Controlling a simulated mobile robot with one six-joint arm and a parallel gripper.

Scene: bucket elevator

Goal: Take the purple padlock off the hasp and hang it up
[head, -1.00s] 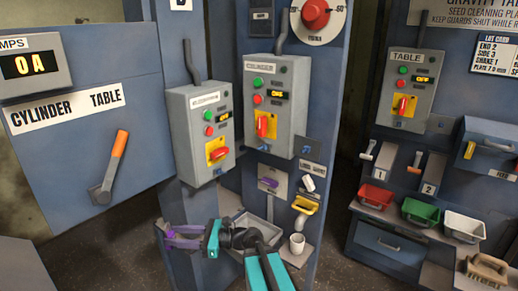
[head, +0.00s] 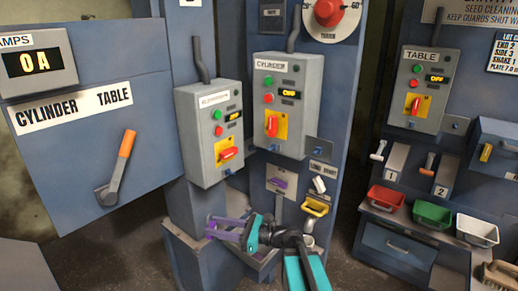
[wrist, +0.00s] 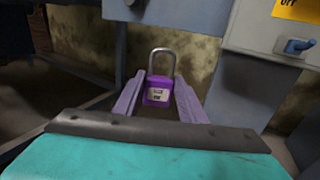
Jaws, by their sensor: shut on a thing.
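The purple padlock (wrist: 158,92) is between my gripper's two purple fingers (wrist: 157,98) in the wrist view. My gripper is shut on its body. Its grey shackle points up, clear of any hasp, with a pale label on the front. In the head view my gripper (head: 209,228) is below the left grey switch box (head: 208,140); the padlock is too small to make out there. A small blue fitting (wrist: 298,46) shows under a box in the wrist view, at the right. A flat purple item (head: 278,184) is on a panel below the CYLINDER box.
A grey tray (head: 262,262) lies behind and below my gripper. A yellow-handled part (head: 316,206) and a white item (head: 319,184) are to its right. Red (head: 387,198), green and white bins stand on the right bench. A blue cabinet (head: 80,160) with an orange-handled lever is left.

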